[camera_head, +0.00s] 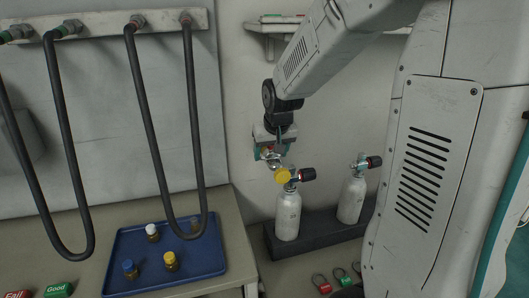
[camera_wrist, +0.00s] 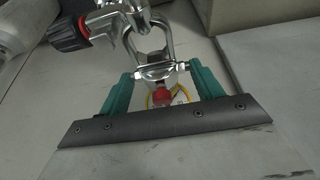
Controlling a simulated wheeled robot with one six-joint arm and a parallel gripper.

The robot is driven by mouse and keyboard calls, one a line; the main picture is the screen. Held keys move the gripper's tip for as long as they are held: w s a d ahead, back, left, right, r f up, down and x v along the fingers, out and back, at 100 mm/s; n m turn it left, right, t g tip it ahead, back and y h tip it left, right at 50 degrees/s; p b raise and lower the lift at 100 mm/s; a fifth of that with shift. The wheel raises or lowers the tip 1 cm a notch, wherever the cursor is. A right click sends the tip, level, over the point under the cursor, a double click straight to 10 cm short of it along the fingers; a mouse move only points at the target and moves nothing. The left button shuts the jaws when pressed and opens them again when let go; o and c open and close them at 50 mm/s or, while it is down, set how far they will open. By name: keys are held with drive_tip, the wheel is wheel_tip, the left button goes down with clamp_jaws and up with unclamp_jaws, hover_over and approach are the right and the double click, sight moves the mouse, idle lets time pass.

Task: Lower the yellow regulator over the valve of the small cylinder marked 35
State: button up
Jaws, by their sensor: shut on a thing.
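My gripper (camera_head: 272,150) is above and left of the nearer white cylinder (camera_head: 288,217). In the wrist view, its teal jaws (camera_wrist: 161,92) are shut on a chrome regulator (camera_wrist: 152,70) with a yoke frame, a red part and a thin yellow ring. A yellow disc (camera_head: 282,176) shows at the cylinder's top in the head view; I cannot tell which part it belongs to. The cylinder's valve has a black knob (camera_head: 307,174). This knob seems to show in the wrist view (camera_wrist: 68,35), close to the yoke. Whether they touch is unclear. No 35 is readable.
A second white cylinder (camera_head: 352,200) with a valve stands to the right in the same dark rack (camera_head: 271,244).

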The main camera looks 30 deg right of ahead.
drive_tip(key=shift+s+d, duration=0.2)
drive_tip(key=shift+d, duration=0.5)
drive_tip(key=shift+s+d, duration=0.25)
drive_tip(key=shift+d, duration=0.5)
drive_tip(key=shift+s+d, duration=0.2)
drive_tip(key=shift+d, duration=0.5)
drive_tip(key=shift+s+d, duration=0.15)
drive_tip(key=shift+f, duration=0.45)
drive_tip(key=shift+f, duration=0.25)
drive_tip(key=shift+f, duration=1.1)
idle(0.3)
drive_tip(key=o, duration=1.5)
drive_tip(key=shift+s+f, duration=0.1)
drive_tip(key=v, duration=0.7)
drive_tip(key=shift+s+r, duration=0.1)
drive_tip(key=shift+r, duration=0.3)
